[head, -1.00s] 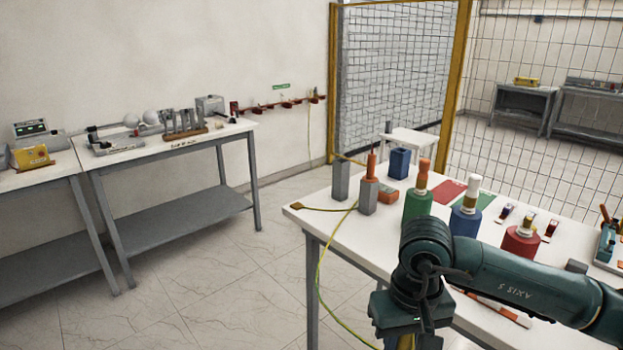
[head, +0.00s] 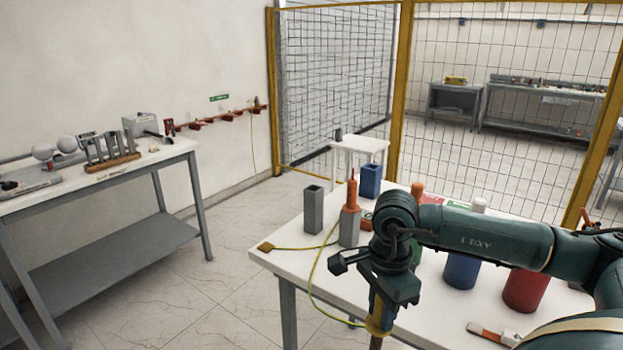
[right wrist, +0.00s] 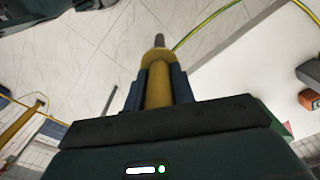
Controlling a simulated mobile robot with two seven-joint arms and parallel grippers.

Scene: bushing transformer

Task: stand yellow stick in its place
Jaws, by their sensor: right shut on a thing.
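The yellow stick (head: 376,325) is held in my right gripper (head: 380,306), pointing down in front of the table's near edge. In the right wrist view the yellow stick (right wrist: 157,88) lies between the shut fingers (right wrist: 158,92), its dark tip past them. A grey square holder (head: 313,212) with an open, empty-looking top stands at the table's left. A second grey holder (head: 349,230) beside it carries an upright orange stick (head: 351,195). A blue holder (head: 370,180) stands behind. My left gripper is out of view.
The white table (head: 283,262) has a yellow-green cable (head: 313,277) that hangs over its near edge. Blue (head: 461,271) and red (head: 524,291) cylinders stand to the right, partly behind my arm. A side bench (head: 150,165) is at the left, with clear floor between.

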